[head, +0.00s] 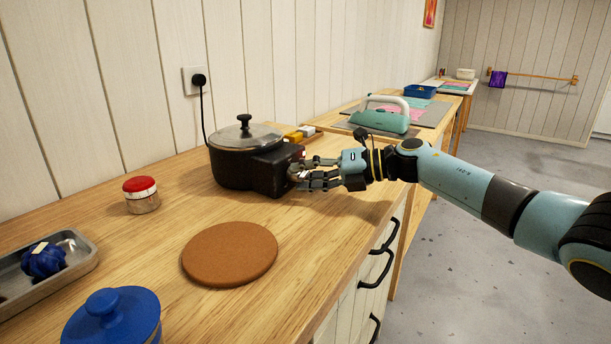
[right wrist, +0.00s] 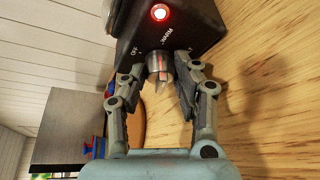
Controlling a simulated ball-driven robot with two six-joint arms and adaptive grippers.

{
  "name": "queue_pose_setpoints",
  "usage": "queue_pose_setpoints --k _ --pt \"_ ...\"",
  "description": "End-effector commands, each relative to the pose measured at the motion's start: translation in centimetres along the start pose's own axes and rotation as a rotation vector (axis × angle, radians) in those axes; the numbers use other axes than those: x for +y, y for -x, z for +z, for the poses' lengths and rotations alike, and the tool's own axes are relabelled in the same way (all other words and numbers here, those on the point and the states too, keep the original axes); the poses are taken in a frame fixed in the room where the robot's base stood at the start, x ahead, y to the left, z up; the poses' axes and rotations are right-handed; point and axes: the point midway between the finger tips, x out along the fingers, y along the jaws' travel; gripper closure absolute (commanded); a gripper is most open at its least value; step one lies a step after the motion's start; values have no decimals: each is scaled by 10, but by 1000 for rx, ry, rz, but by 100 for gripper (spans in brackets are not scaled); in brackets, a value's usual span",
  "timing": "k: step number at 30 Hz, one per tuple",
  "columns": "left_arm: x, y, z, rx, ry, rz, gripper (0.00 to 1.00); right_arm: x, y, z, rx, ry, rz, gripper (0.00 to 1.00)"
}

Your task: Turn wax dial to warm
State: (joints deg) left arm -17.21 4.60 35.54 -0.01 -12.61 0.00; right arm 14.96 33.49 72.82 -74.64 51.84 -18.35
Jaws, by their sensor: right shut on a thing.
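The black wax pot (head: 236,165) with a steel lid stands on the wooden counter, its control box (head: 275,172) facing right. The small silvery wax dial (right wrist: 157,66) sits on that box, with the labels OFF (right wrist: 135,50) and WARM (right wrist: 167,37) beside it. It carries a red and white mark; I cannot tell exactly which label the mark points to. My right gripper (head: 297,174) is at the box, its fingers shut on the dial from both sides; it also shows in the right wrist view (right wrist: 161,76). A red lamp (right wrist: 160,12) on the box glows. My left gripper is not in view.
A brown round mat (head: 230,254), a red-lidded jar (head: 141,195), a blue-lidded pot (head: 112,318) and a metal tray (head: 50,270) share the counter. A cord runs from the pot to a wall socket (head: 195,80). A teal iron-like tool (head: 380,121) stands beyond my arm.

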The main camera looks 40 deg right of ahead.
Motion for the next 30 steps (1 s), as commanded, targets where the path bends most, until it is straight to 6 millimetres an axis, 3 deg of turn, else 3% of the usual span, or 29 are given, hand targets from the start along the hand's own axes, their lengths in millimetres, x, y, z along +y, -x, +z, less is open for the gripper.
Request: queue_pose_setpoints --k 11,12,16,25,30 --pt "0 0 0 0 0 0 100 0 0 2 -3 -2 0 100" --pt "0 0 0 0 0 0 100 0 0 2 -3 -1 0 65" --pt "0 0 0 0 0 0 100 0 0 1 -2 -1 0 48" --pt "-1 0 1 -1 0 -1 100 0 2 0 -1 -1 -1 48" --pt "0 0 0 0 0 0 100 -2 25 0 2 1 -5 48"
